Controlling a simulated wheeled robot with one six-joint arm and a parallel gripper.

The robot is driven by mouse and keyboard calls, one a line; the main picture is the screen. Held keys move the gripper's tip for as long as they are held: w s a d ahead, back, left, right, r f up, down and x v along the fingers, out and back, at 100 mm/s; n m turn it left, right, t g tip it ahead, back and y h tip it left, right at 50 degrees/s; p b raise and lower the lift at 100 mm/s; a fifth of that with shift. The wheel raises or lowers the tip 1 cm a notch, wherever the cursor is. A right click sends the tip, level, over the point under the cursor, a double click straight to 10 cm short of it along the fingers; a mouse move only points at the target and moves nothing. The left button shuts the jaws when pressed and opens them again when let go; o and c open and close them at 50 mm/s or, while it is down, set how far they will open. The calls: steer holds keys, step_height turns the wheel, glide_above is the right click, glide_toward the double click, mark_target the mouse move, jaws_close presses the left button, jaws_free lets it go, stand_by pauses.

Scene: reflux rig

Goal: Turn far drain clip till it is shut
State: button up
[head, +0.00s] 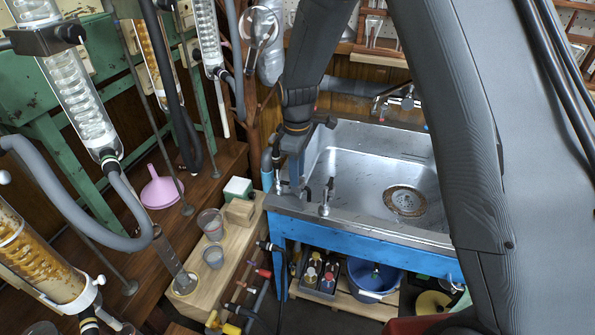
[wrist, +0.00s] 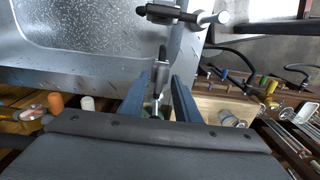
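Two small metal drain clips with dark handles stand on the left front rim of the steel sink (head: 345,165). My gripper (head: 290,178) is over the left one, which I take as the far drain clip (head: 279,186); it is partly hidden in the head view. In the wrist view, this far clip (wrist: 161,74) lies between the two blue-grey fingers of my gripper (wrist: 160,88). The fingers are apart, with a gap showing beside the clip; contact cannot be told. The other clip (head: 326,198) stands to the right, and shows at the top of the wrist view (wrist: 180,15).
A tap (head: 400,98) is at the sink's back. A wooden bench (head: 225,240) with beakers, a pink funnel (head: 162,190) and glass condensers (head: 85,105) stand on the left. A blue bucket (head: 372,278) and bottles sit below the sink. The sink basin is empty.

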jaws_close()
steer(key=shift+m, duration=0.3)
steer(key=m+p, duration=0.1)
steer(key=m, duration=0.2)
steer(key=shift+m, duration=0.3)
steer(key=m+p, duration=0.1)
steer(key=m, duration=0.2)
steer(key=shift+r+m, duration=0.1)
steer(key=shift+m, duration=0.2)
steer(key=m+p, duration=0.1)
steer(key=m, duration=0.9)
steer(key=shift+m+p, duration=0.3)
